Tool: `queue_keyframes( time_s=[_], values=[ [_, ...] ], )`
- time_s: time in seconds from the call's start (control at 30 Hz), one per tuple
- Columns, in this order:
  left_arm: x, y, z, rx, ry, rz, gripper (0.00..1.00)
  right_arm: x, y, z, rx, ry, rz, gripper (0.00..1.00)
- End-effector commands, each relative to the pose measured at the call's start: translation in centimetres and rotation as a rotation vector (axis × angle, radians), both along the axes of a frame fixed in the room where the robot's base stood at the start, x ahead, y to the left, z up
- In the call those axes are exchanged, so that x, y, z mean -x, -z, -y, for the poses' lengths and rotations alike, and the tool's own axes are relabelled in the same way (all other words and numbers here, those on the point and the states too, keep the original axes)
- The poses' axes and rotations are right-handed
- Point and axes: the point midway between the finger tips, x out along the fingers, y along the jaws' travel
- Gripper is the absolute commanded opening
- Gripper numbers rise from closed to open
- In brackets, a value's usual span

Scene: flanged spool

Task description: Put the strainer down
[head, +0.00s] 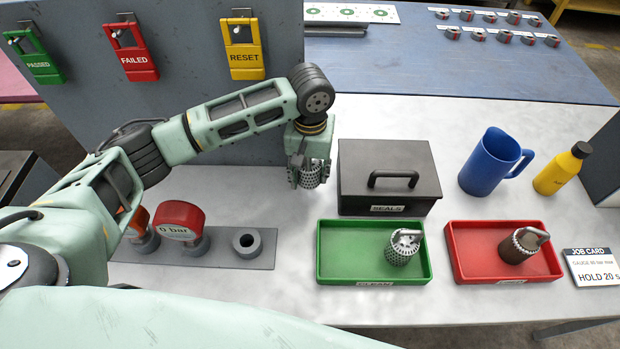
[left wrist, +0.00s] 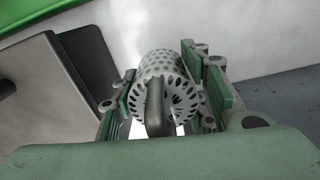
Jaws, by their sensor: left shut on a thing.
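A perforated metal strainer (head: 311,175) is held in my left gripper (head: 309,180), above the white bench and just left of the black SEALS box. In the left wrist view the strainer (left wrist: 165,85) sits between the green finger pads, with its dark handle toward the camera. A second, clean-looking strainer (head: 402,248) lies in the green tray (head: 340,277) marked CLEAN. A darker, brownish strainer (head: 520,246) lies in the red tray (head: 470,275). My right gripper does not show.
The SEALS box (head: 365,190) stands behind the green tray. A blue jug (head: 488,163) and a yellow bottle (head: 560,172) stand at the right. A grey plate (head: 215,262) with a gauge reading 0 bar (head: 180,220) and an open round socket (head: 246,243) lies at the left.

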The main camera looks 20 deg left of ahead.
Motion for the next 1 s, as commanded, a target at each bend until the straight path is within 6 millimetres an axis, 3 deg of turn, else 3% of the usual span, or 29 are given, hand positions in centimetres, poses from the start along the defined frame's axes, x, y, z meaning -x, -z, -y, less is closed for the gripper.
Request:
queue_keyframes(
  time_s=[0.23, 0.63, 0.67, 0.87, 1.0],
  values=[
    [0.1, 3.6, 0.0, -0.001, 0.000, -0.002, 0.05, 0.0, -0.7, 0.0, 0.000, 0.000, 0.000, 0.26],
    [0.1, 4.1, 0.0, 0.000, -0.001, -0.002, 0.05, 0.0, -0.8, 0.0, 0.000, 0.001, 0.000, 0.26],
    [0.1, 4.2, 0.0, 0.000, 0.000, -0.002, 0.43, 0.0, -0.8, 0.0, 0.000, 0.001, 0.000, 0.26],
    [0.1, 4.2, 0.0, 0.000, 0.000, -0.002, 0.60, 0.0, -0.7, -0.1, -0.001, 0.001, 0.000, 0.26],
    [0.1, 4.2, 0.0, 0.000, 0.000, -0.001, 0.60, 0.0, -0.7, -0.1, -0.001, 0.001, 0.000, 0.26]
  ],
)
